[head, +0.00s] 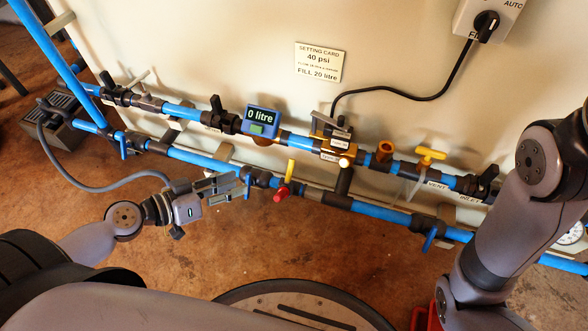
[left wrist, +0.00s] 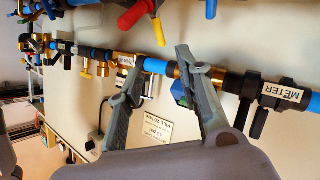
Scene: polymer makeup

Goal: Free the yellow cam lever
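A yellow lever (head: 290,170) stands upright on the lower blue pipe in the head view, with a red grip (head: 281,195) just below it. The yellow lever (left wrist: 158,31) and the red grip (left wrist: 136,14) also show at the top of the left wrist view. My left gripper (head: 236,185) is to the left of the lever, apart from it. In the left wrist view its two fingers (left wrist: 158,62) are spread with nothing held between them. My right arm comes in from the right; its gripper is out of view.
A meter reading "0 litre" (head: 261,119) and a yellow vent handle (head: 431,154) sit on the upper pipe. Blue-handled valves (head: 430,239) are on the lower pipe. A setting card (head: 320,62) is on the panel. A grey hose (head: 85,187) curves at left. Brown floor lies below.

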